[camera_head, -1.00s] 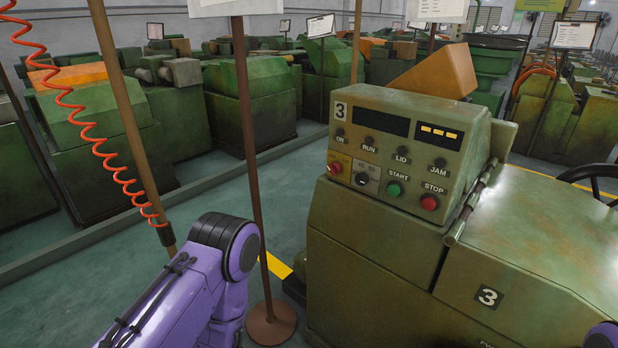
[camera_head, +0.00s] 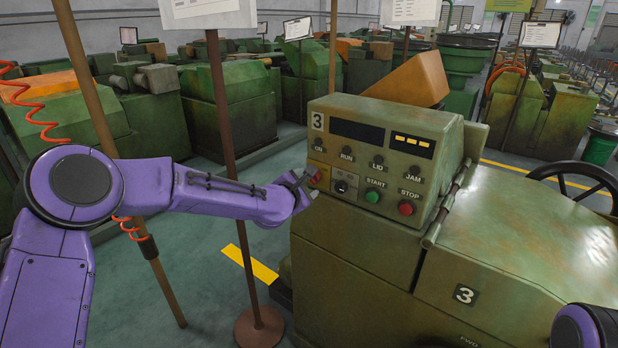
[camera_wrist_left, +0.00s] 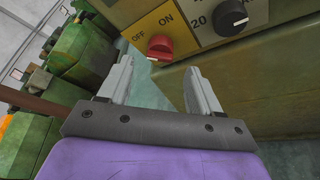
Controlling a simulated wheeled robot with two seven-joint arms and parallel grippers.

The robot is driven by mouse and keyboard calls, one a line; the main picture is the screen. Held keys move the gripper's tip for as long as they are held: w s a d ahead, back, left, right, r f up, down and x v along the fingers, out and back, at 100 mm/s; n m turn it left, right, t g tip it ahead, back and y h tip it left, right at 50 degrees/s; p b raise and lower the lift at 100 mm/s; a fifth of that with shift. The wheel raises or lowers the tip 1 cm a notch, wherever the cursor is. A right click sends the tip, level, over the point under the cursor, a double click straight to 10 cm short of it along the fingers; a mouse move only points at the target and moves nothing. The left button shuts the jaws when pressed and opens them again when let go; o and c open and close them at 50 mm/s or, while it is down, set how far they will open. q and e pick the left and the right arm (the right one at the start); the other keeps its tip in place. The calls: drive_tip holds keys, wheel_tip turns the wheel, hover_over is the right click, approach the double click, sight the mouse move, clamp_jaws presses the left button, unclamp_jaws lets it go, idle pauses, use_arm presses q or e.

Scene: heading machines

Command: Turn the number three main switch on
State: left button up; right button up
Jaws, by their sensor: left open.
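The number three main switch is a red knob on a yellow plate at the panel's left end, seen in the head view (camera_head: 316,177) and in the left wrist view (camera_wrist_left: 160,46). The plate reads OFF on the left and ON on the right. A pale mark shows at the knob's lower left edge. My left gripper (camera_head: 303,185) is at the panel's left side in the head view. In the left wrist view its two fingers (camera_wrist_left: 157,68) are spread and empty, with the knob just beyond and between the tips. My right gripper is out of view.
Machine 3's green panel (camera_head: 375,183) also carries a black dial (camera_wrist_left: 232,16) right beside the switch, a green START button (camera_head: 373,196) and a red STOP button (camera_head: 406,208). A brown signpost (camera_head: 226,140) stands behind my left arm.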

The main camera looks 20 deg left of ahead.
sight(311, 181)
use_arm(q)
drive_tip(key=shift+p+x, duration=0.4)
drive_tip(key=shift+x, duration=1.55)
drive_tip(key=c, duration=1)
drive_tip(key=shift+c, duration=0.2)
drive_tip(key=shift+f+m+t+b, duration=0.3)
drive_tip(key=shift+m+b, duration=0.2)
drive_tip(key=shift+b, duration=0.5)
drive_tip(key=shift+f+m+t+b, duration=0.1)
drive_tip(key=shift+m+t+b, duration=0.85)
drive_tip(key=shift+m+b, duration=1.9)
drive_tip(key=shift+f+m+t+b, duration=0.15)
drive_tip(key=shift+m+t+b, duration=0.85)
drive_tip(key=shift+m+b, duration=1.9)
drive_tip(key=shift+f+m+t+b, duration=0.1)
drive_tip(key=shift+m+t+b, duration=0.85)
drive_tip(key=shift+m+b, duration=1.9)
drive_tip(key=shift+n+b, duration=0.4)
drive_tip(key=shift+b, duration=0.25)
